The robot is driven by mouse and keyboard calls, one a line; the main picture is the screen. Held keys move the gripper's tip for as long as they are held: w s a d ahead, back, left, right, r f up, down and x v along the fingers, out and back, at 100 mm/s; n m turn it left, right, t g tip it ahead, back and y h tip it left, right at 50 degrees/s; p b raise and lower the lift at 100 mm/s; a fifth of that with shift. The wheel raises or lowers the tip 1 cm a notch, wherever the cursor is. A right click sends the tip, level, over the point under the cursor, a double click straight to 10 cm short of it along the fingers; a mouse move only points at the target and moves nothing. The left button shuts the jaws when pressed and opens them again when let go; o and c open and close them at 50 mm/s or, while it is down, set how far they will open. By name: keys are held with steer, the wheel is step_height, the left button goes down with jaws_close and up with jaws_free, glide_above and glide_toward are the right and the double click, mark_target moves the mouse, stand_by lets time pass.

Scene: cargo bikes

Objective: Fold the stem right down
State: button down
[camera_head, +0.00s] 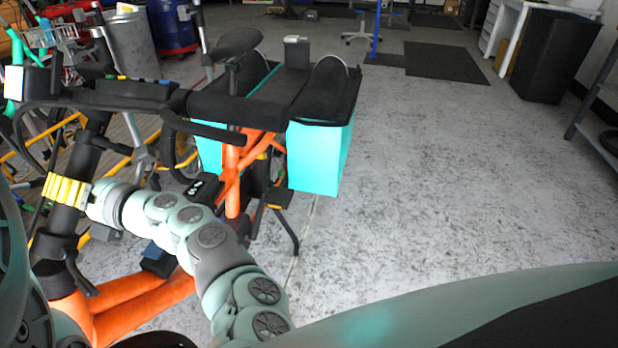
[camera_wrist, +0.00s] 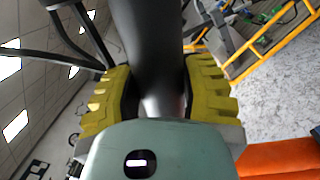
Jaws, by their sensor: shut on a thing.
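The black stem (camera_head: 86,150) of the orange cargo bike stands upright at the left of the head view, leaning a little to the right toward its top. It carries the black handlebar (camera_head: 130,97). My gripper (camera_head: 66,190) has its yellow ribbed fingers closed around the stem's middle, above the dark joint (camera_head: 52,246) at its foot. A dark lever (camera_head: 80,278) shows beside that joint. In the wrist view the stem (camera_wrist: 152,45) passes between both yellow pads of my gripper (camera_wrist: 158,90). The pads' inner faces and the joint's latch state are not clear.
The orange frame (camera_head: 150,298) runs low beside the stem. The saddle (camera_head: 234,47) and teal panniers (camera_head: 318,160) are behind the handlebar. Yellow rails (camera_head: 95,238) and other bikes crowd the left. The floor (camera_head: 450,170) to the right is clear.

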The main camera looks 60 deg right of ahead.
steer(key=shift+a+r, duration=0.25)
steer(key=shift+r, duration=0.1)
steer(key=c, duration=0.9)
jaws_free()
steer(key=o, duration=0.5)
steer(key=shift+d+f, duration=0.1)
steer(key=shift+f, duration=0.05)
steer(key=shift+c, duration=0.2)
steer(key=v, duration=1.2)
steer(key=shift+s+d+f, duration=0.15)
